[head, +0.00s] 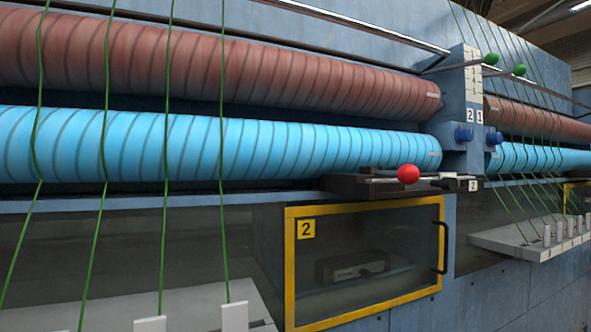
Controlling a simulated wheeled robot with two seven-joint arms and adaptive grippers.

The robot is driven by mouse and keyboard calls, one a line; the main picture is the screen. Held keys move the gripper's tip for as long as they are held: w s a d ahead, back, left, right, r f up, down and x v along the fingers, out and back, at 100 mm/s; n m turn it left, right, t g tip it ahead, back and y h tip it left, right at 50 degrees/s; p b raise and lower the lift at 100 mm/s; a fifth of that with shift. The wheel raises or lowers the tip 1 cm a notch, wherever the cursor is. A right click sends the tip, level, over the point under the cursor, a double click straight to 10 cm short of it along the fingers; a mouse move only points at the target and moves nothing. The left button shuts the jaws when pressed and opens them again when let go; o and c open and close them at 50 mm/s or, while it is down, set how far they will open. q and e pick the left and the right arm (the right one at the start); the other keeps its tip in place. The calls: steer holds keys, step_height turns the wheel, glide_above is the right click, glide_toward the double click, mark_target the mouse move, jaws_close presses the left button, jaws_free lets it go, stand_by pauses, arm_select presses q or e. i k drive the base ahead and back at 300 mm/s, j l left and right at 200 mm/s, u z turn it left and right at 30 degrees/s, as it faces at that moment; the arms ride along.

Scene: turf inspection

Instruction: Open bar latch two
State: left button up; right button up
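A dark bar latch (352,187) with a small label 2 (473,185) at its right end sits below the blue roller, at the centre right of the head view. Its lever ends in a red ball knob (408,173), which points toward me and stands just above the yellow-framed door. I cannot tell from this view how far the lever is turned. Neither of my grippers is in the head view.
A yellow-framed clear door (291,270) marked 2, with a black handle (443,247), lies below the latch. Red (220,65) and blue ridged rollers (220,145) run across above. Green strands (105,150) hang in front at left. A numbered post (464,100) stands at right.

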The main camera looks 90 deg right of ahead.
mark_target(408, 175)
steer(key=z, duration=3.55)
steer(key=k+l+z, duration=0.3)
steer(key=k+l, duration=0.15)
steer(key=k, duration=0.1)
